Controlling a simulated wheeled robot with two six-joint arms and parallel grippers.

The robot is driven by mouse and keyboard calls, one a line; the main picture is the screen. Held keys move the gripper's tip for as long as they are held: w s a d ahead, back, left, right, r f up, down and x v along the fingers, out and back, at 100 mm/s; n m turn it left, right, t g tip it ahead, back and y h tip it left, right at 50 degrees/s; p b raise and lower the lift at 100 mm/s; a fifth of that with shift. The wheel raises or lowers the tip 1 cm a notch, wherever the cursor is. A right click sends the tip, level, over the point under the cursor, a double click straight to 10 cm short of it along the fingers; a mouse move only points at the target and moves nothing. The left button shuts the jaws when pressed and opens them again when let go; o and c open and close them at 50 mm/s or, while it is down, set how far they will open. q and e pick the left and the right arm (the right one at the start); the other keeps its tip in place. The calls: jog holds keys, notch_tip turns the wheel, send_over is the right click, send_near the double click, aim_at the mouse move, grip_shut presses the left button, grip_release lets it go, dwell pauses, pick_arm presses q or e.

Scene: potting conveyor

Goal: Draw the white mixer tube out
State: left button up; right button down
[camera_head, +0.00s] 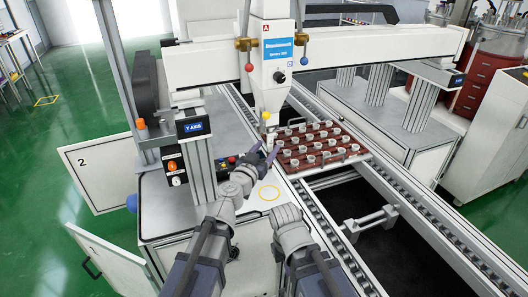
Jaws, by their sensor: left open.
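The dispensing head (279,55) with its blue label hangs from the white gantry beam. The white mixer tube (268,130) points down below it, under a small yellow part (265,115). My left gripper (265,151) is open, with dark fingers reaching up around or beside the lower end of the tube. I cannot tell whether they touch it. My right arm's wrist (289,216) is low in the middle of the view, apart from the tube; I cannot make out its fingers.
A red-brown tray (345,158) with several white cups sits on the conveyor (378,206), right of the tube. Red and blue ball-ended levers (248,67) flank the head. A control post (196,128) stands left of my left gripper.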

pick_arm(q)
jog(key=x, duration=0.6)
jog(key=shift+c, duration=0.2)
grip_shut()
dwell(0.4)
